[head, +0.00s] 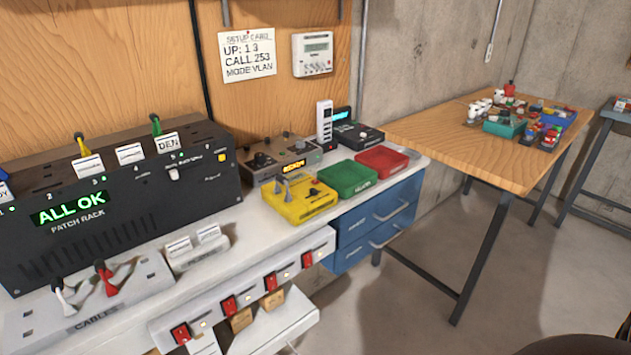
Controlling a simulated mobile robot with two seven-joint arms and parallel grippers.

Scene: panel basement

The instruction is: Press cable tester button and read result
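I cannot read a cable tester label. A grey box (92,309) marked "CABLE" holds a white and a red plug at the lower left. Neither of my grippers is in view.
Green (347,179) and red (382,160) trays sit right of the yellow device. A grey-brown device (263,165) with an orange display and a black device (357,135) stand behind. Red switches (229,305) line the bench front. A wooden table (425,128) holds small items. Floor between is clear.

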